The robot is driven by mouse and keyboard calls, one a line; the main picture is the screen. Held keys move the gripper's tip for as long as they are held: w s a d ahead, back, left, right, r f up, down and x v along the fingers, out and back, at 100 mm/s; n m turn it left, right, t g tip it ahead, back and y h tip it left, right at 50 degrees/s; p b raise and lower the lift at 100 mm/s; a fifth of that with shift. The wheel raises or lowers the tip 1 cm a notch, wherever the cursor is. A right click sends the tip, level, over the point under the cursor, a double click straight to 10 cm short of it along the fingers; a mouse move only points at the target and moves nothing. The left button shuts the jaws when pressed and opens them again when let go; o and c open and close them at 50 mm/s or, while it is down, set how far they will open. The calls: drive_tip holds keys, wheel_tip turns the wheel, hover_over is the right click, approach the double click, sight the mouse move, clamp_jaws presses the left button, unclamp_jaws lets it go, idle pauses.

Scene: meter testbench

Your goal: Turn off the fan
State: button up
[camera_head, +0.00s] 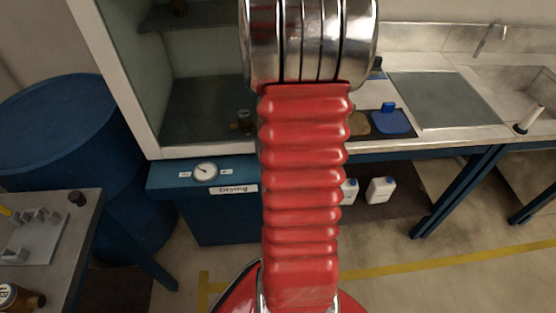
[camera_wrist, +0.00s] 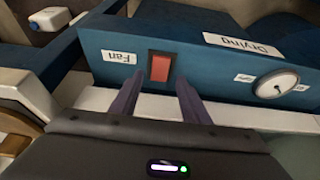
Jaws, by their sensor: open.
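The fan switch (camera_wrist: 161,67) is a red rectangular rocker in a dark frame on the blue front panel, next to a white label reading "Fan" (camera_wrist: 119,56), upside down in the wrist view. My gripper (camera_wrist: 158,92) is open, its two dark fingers pointing at the panel just below the switch in that view. The fingertips look close to the panel; I cannot tell whether they touch it. In the head view my red arm hides the switch and the gripper. Whether the switch is on or off cannot be told.
The blue panel (camera_head: 232,202) carries a "Drying" label (camera_head: 233,189) and a round dial (camera_head: 205,172). A blue barrel (camera_head: 45,130) and a grey table (camera_head: 60,250) stand at left. White bottles (camera_head: 381,190) sit under the counter at right.

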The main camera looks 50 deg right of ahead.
drive_tip(key=shift+x, duration=1.25)
drive_tip(key=shift+c, duration=0.2)
drive_tip(key=c, duration=1)
drive_tip(key=shift+w+g+y, duration=0.25)
drive_tip(key=shift+g+y, duration=0.05)
drive_tip(key=shift+y, duration=0.1)
drive_tip(key=shift+w+d+g+y, duration=0.15)
drive_tip(key=shift+d+g+y, duration=0.15)
drive_tip(key=shift+g+y, duration=0.4)
drive_tip(key=o, duration=1)
